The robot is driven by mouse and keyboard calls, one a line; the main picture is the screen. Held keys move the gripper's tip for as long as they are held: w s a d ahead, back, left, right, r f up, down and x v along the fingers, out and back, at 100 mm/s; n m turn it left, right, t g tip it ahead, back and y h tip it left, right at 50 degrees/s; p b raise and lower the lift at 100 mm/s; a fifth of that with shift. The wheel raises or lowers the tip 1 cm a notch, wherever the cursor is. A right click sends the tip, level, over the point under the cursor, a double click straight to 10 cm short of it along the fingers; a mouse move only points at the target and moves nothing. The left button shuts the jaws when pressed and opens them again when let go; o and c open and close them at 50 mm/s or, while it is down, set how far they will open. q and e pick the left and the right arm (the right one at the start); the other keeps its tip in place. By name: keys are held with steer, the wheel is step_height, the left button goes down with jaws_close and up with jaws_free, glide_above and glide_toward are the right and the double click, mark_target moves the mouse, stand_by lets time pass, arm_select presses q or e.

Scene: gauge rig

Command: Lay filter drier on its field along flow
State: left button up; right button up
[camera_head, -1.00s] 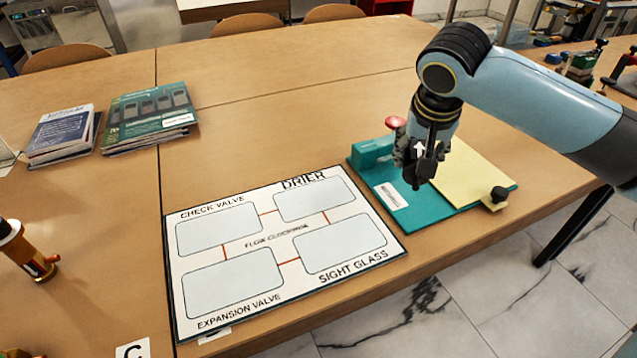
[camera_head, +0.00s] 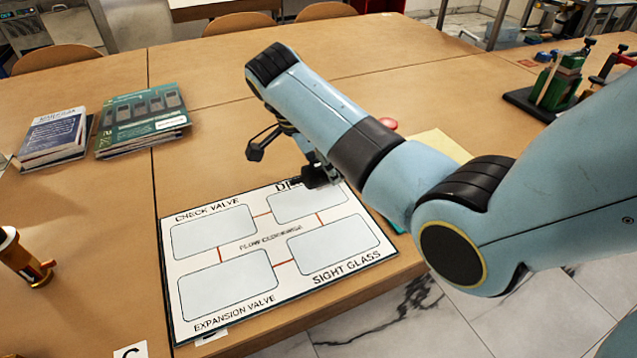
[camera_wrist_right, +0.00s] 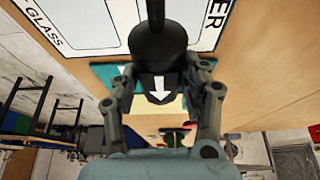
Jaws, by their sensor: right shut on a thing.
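The filter drier (camera_wrist_right: 158,68) is a black cylinder with a thin stem and a white arrow. My right gripper (camera_wrist_right: 162,80) is shut on it, a finger on each side. In the head view a black part of the drier (camera_head: 316,177) shows over the upper right of the board, at the DRIER field (camera_head: 300,205) and covering part of its label. My right arm hides the rest. In the wrist view the arrow points down the picture, away from the board. I cannot tell whether the drier touches the board. My left gripper is not in view.
The white board (camera_head: 240,243) has other fields for check valve, expansion valve and sight glass. Books (camera_head: 143,122) and a brass part (camera_head: 22,258) stand left.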

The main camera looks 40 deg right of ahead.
mark_target(319, 179)
steer(key=shift+w+f, duration=0.6)
steer(key=shift+w, duration=0.3)
steer(key=shift+f+b, duration=0.4)
steer(key=shift+f, duration=1.6)
steer(key=o, duration=1.3)
steer(key=shift+f, duration=0.15)
steer(key=shift+r, duration=0.25)
steer(key=p+v, duration=0.1)
steer(key=v, duration=1)
steer(key=shift+w+a+r, duration=0.1)
steer(key=shift+a+r, duration=0.15)
steer(key=shift+r, duration=0.1)
